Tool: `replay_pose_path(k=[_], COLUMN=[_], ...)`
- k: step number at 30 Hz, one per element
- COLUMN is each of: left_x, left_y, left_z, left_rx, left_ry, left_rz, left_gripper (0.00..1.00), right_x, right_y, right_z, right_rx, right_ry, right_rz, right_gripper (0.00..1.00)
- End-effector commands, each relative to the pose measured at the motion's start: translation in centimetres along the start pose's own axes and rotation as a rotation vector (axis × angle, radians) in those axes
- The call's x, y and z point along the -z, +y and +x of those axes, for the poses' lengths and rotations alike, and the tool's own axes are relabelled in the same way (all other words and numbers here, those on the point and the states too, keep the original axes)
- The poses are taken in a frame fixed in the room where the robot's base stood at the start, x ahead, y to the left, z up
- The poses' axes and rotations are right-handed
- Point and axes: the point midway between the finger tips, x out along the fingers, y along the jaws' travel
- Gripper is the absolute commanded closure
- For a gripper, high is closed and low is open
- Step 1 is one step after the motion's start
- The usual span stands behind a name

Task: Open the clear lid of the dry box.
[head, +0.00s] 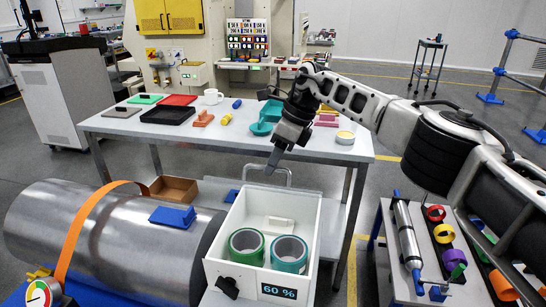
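The dry box (214,268) is a white open-topped-looking box in the lower middle, with a 60 % display on its front. Two rolls, one green (246,247) and one teal (289,254), stand inside, with a small white piece behind them. I cannot make out the clear lid's surface, so I cannot tell whether it is shut. A grey U-shaped bar (265,168) shows behind the box's back edge. My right gripper (273,160) points down above the box's far side, near that bar; its fingers look edge-on and contact is unclear. My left gripper is not clearly visible.
A metal drum (120,243) with an orange strap lies left of the box. A white table (330,148) with trays, a mug and small parts stands behind. A cart (404,281) with a cylinder and colored rings is at right. A black piece (228,287) sits at the box's front.

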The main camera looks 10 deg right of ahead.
Motion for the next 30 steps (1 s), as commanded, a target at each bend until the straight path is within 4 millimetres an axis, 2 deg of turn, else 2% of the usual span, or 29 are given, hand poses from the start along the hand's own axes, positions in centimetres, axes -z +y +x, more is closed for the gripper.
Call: replay_pose_path(k=[10, 14, 17, 25, 30], left_x=[-0.2, -0.3, -0.5, 0.0, 0.8], left_y=[-0.1, -0.1, -0.1, 0.0, 0.0], left_z=[-0.1, 0.0, 0.2, -0.1, -0.7], left_rx=[0.000, 0.000, -0.001, -0.003, -0.002], left_ry=[-0.004, -0.004, -0.004, 0.001, 0.001], left_rz=[0.003, 0.003, 0.004, 0.004, 0.006], left_gripper=[0.64, 0.64, 0.64, 0.64, 0.64], right_x=[-0.2, -0.2, -0.2, -0.3, -0.3], right_y=[0.0, -0.1, -0.1, 0.0, 0.0], right_z=[-0.3, -1.4, -3.0, -9.9, -13.5], right_rx=[0.004, 0.006, 0.007, 0.007, 0.005], right_ry=[-0.003, -0.006, -0.006, -0.005, -0.002], right_rz=[-0.001, -0.002, -0.002, 0.000, 0.002], right_gripper=[0.68, 0.68, 0.68, 0.68, 0.68])
